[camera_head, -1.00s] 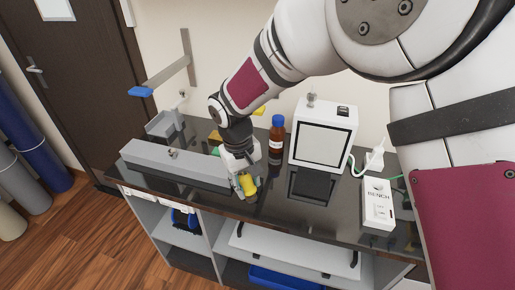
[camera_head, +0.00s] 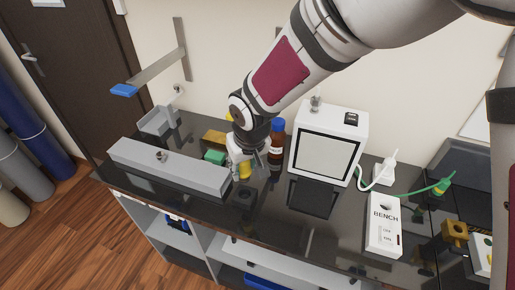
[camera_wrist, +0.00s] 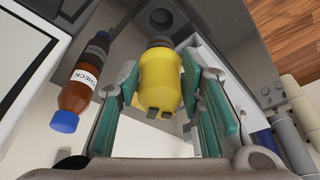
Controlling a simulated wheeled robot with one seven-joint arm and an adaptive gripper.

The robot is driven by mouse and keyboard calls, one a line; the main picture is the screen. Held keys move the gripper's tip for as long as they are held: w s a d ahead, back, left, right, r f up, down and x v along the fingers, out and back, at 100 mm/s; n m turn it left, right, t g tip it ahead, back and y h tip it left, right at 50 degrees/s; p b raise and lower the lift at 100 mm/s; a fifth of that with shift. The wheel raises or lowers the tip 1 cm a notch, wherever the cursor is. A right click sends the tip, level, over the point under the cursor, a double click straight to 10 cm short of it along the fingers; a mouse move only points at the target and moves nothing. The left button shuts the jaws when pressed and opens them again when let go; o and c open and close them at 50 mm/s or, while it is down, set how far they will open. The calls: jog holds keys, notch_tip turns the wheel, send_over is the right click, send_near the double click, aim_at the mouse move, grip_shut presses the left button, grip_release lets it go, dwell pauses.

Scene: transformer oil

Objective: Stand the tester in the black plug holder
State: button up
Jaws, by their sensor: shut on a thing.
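A brown bottle with a blue cap (camera_head: 277,140) stands close to the right of my gripper. The white screen unit (camera_head: 328,145) and the BENCH socket box (camera_head: 384,225) are to the right.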

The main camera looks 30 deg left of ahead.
aim_at(246, 176)
jog(key=shift+s+f+b, duration=0.1)
jog(key=shift+f+b, duration=0.55)
jog(key=shift+f, duration=2.2)
jog(key=shift+f, duration=2.1)
jog(key=o, duration=1.3)
jog(key=v, duration=1.2)
